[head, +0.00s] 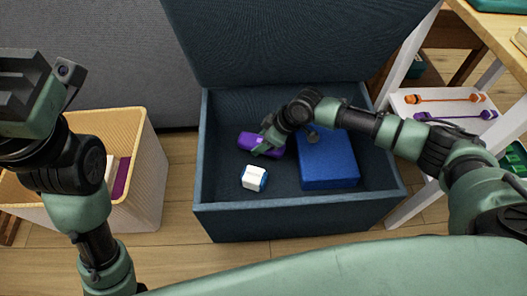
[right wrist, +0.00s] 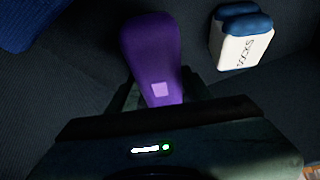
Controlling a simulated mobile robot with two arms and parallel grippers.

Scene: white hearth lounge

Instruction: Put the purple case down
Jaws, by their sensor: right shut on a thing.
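The purple case (head: 247,142) is inside the open dark blue storage ottoman (head: 290,221), toward its back left. My right gripper (head: 268,143) reaches in from the right and is shut on the case. In the right wrist view the case (right wrist: 150,48) sticks out from between the fingers, with a pale square on its surface. I cannot tell whether the case touches the ottoman's bottom. My left gripper (head: 28,75) is at the upper left, high above the wicker basket; its fingers do not show clearly.
Inside the ottoman, a white and blue socks pack (head: 254,178) lies in front of the case and a blue box (head: 328,162) stands to the right. The ottoman's lid (head: 290,40) is raised. A wicker basket (head: 145,180) stands left, a white shelf (head: 440,104) right.

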